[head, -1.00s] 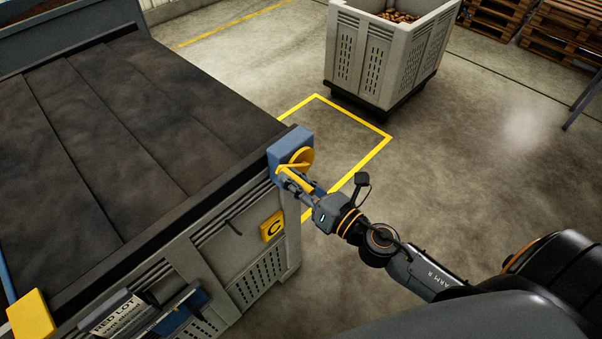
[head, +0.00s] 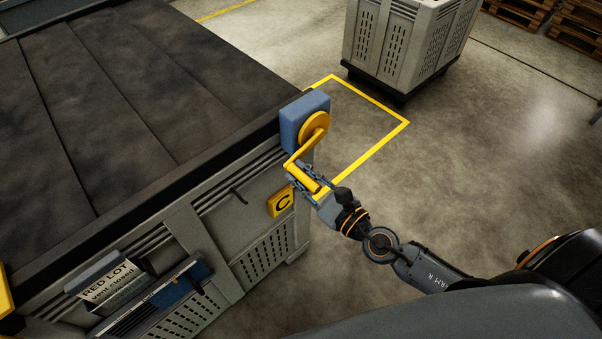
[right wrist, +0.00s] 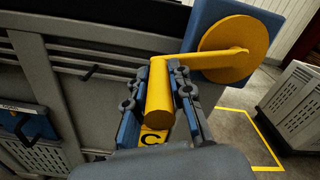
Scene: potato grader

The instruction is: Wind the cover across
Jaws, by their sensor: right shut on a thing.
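A yellow crank with a round hub (head: 314,128) sits on a blue housing (head: 300,112) at the near right corner of the large grey bin (head: 215,232). Its handle (head: 301,178) hangs below the hub, toward the robot. My right gripper (head: 309,184) is shut on the crank handle. In the right wrist view the handle (right wrist: 159,98) lies between the two blue-padded fingers, with the hub (right wrist: 238,48) up to the right. The dark cover (head: 130,90) lies across the bin's top in the visible part. My left gripper is not in view.
A yellow C plate (head: 280,201) is on the bin side just below the handle. A sign reading RED LOT, vent closed (head: 115,282) is at lower left. Another grey bin (head: 405,45) stands beyond an empty yellow floor outline (head: 385,143).

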